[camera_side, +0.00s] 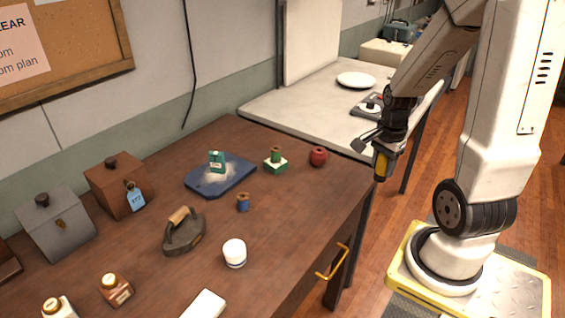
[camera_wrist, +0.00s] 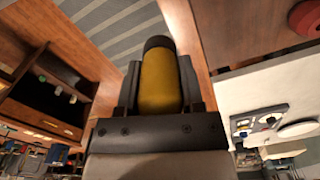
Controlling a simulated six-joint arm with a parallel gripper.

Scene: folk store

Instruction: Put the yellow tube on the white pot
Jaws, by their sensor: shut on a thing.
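The yellow tube (camera_side: 381,165) hangs upright in my gripper (camera_side: 378,150), just off the table's right edge in the side view. In the wrist view the yellow tube (camera_wrist: 159,82), with a dark end, sits between the two fingers of my gripper (camera_wrist: 158,90). The gripper is shut on it. The white pot (camera_side: 234,253) stands on the brown table near its front edge, below and to the left of the gripper, well apart from the tube. I cannot make out the white pot in the wrist view.
On the brown table (camera_side: 300,215) are a red pot (camera_side: 318,156), a green spool on a block (camera_side: 275,160), a small blue spool (camera_side: 243,202), a blue tray (camera_side: 238,183) with a green packet, and a flat iron (camera_side: 184,235). Bare wood lies right of the white pot.

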